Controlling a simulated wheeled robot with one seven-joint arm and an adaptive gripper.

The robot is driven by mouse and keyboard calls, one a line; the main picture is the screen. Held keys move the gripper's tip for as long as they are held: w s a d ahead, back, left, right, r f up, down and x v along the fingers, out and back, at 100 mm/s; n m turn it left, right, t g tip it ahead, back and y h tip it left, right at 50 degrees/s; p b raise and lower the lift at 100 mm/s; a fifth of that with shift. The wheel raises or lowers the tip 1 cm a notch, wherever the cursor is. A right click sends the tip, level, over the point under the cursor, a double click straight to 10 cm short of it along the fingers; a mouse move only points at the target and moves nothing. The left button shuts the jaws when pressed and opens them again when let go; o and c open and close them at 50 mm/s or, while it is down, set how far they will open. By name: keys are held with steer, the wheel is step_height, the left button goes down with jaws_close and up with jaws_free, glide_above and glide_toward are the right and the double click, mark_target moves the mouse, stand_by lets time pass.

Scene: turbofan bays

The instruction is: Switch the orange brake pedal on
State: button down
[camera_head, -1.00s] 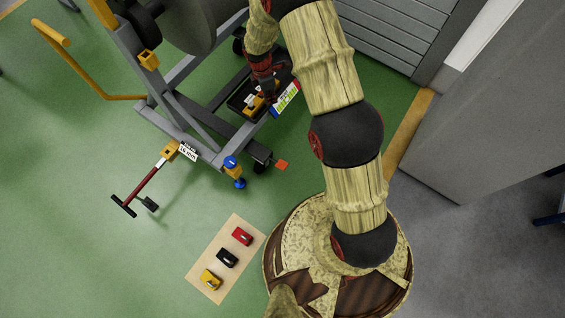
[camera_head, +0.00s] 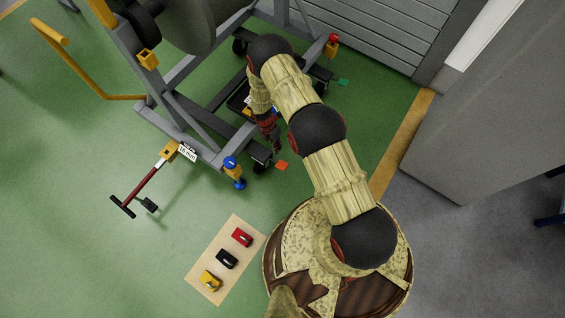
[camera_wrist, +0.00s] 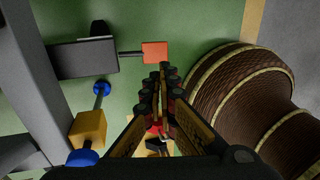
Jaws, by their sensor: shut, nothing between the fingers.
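The orange brake pedal (camera_head: 281,165) is a small flat square beside a dark caster at the near corner of the grey stand. In the wrist view the orange pedal (camera_wrist: 155,52) sits at the end of a thin dark rod, just above the fingertips in the picture. My gripper (camera_head: 276,146) points down over the pedal's area, close to it. In the wrist view my gripper (camera_wrist: 160,75) has its fingers together and holds nothing. I cannot tell whether the fingertips touch the pedal; they look apart from it.
The grey stand frame (camera_wrist: 35,80) and a blue-knobbed jack (camera_head: 232,170) are left of the pedal. A green pedal (camera_head: 343,82) is at another caster. A board (camera_head: 207,289) with coloured pedal-like blocks lies on the floor. Green floor is free around the orange pedal.

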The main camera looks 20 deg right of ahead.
mark_target(284, 165)
steer(key=b+x, duration=0.6)
steer(key=x, duration=0.8)
steer(key=shift+s+d+p, duration=0.1)
steer(key=shift+p, duration=0.25)
